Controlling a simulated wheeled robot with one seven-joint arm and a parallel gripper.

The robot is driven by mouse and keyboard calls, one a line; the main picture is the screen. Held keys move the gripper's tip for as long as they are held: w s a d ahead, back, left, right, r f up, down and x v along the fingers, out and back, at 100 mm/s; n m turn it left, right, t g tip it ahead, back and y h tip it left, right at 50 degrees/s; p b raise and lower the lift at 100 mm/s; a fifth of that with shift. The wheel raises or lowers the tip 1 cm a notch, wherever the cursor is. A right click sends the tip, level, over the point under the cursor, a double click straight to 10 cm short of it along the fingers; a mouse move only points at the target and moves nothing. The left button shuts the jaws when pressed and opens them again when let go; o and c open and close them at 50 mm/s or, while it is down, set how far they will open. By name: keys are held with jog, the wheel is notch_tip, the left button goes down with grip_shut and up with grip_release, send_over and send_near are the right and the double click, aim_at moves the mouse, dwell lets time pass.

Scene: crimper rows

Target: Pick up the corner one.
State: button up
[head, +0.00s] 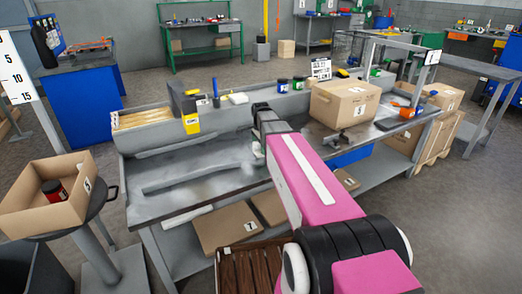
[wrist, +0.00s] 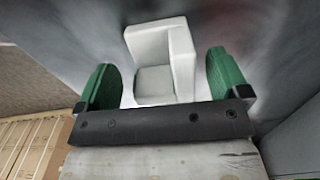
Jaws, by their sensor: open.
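A pale grey-white block with an L-shaped raised corner (wrist: 177,55) lies on a grey metal surface in the wrist view. My gripper (wrist: 163,75) is open, with one green finger on each side of the block in the picture. I see gaps between the block and both fingers. The near end of the block is hidden by the dark bar of my gripper, and I cannot tell how deep the fingers reach around it. In the head view my pink arm stretches over the workbench (head: 180,205) and hides much of the spot under my wrist.
A cardboard box (head: 345,103) stands on the bench right of my arm. An open carton (head: 35,205) stands on a stool at left.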

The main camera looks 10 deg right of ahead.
jog(key=shift+f, duration=0.9)
jog(key=c, duration=1)
jog(key=shift+r, duration=0.1)
